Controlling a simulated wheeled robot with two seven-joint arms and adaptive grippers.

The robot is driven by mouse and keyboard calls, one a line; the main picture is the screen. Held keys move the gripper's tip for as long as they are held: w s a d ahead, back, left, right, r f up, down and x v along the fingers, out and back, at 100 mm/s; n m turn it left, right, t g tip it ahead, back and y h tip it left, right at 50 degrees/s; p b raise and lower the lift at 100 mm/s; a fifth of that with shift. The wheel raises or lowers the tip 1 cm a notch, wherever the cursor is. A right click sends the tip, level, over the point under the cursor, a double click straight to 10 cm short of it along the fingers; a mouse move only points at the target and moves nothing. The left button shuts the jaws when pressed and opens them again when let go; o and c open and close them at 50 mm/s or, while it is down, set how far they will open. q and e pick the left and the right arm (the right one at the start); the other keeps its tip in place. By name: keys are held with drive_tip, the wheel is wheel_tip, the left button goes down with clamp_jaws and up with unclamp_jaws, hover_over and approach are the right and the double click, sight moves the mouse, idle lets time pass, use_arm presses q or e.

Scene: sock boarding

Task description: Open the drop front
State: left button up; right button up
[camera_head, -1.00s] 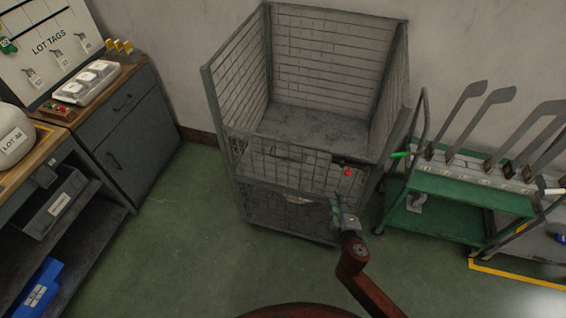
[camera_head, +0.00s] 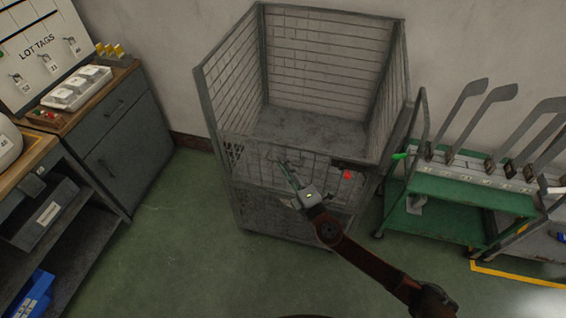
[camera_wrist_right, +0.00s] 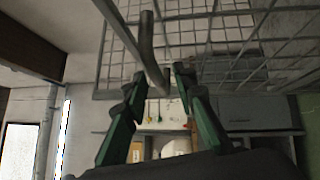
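The grey wire-mesh cage cart (camera_head: 207,95) stands against the wall, its interior empty. Its low mesh front panel (camera_head: 258,160) appears upright across the near side. A small red part (camera_head: 347,174) sits beside a dark fitting near the panel's top right. My right gripper (camera_head: 285,166) is in front of this panel, near its middle. In the right wrist view, the green fingers of my right gripper (camera_wrist_right: 160,80) are apart, with a grey bar (camera_wrist_right: 147,45) reaching down between or just beyond their tips. Contact cannot be told. My left gripper is not in view.
A green trolley (camera_head: 465,193) with upright grey boards stands close to the cage's right side. Dark cabinets (camera_head: 125,140) and a shelf unit (camera_head: 95,215) are at left. The green floor (camera_head: 180,250) between them and the cage is clear.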

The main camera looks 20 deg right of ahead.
drive_tip(key=shift+w+a+r, duration=0.1)
drive_tip(key=shift+w, duration=0.5)
clamp_jaws()
idle(0.3)
